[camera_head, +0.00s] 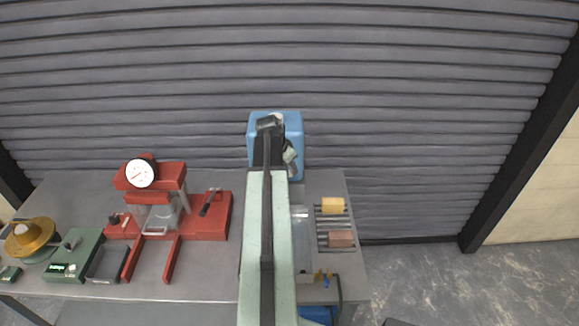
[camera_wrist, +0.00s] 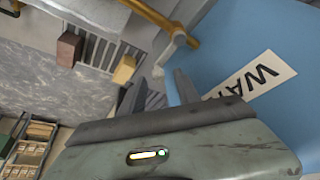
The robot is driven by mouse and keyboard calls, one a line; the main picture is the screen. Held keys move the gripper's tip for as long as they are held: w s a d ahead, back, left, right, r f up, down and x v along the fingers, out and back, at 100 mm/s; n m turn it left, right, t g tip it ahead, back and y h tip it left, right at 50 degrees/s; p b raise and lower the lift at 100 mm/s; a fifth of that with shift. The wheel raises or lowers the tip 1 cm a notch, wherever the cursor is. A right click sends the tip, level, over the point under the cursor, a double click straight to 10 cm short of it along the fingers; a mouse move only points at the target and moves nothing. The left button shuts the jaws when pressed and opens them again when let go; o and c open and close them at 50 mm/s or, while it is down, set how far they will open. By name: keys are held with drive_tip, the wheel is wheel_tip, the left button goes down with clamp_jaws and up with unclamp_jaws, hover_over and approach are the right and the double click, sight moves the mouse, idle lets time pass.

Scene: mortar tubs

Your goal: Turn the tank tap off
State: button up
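The blue tank (camera_wrist: 240,40) fills the right of the wrist view, with a white label (camera_wrist: 255,82) reading "WA…". In the head view the tank (camera_head: 297,135) stands at the back of the bench, partly hidden by my arm. A brass tap pipe (camera_wrist: 155,14) runs along the tank's side in the wrist view. A pale grey tap lever (camera_wrist: 174,52) hangs from its bend. My gripper (camera_wrist: 158,84) is open, its two dark fingers apart with the lever's lower end near the gap between them. I cannot tell whether they touch. The head view hides the tap.
A rack (camera_head: 322,228) holds a yellow block (camera_head: 333,205) and a reddish-brown block (camera_head: 341,239), right of my arm. A red press with a dial (camera_head: 140,173) and a green scale (camera_head: 75,258) stand on the bench's left. A ribbed shutter (camera_head: 400,100) closes off the back.

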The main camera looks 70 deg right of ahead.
drive_tip(key=s+p+v, duration=0.1)
drive_tip(key=p+v, duration=0.4)
drive_tip(key=v, duration=0.1)
drive_tip(key=shift+w+r, duration=0.45)
drive_tip(key=shift+w, duration=0.05)
drive_tip(key=shift+a, duration=0.15)
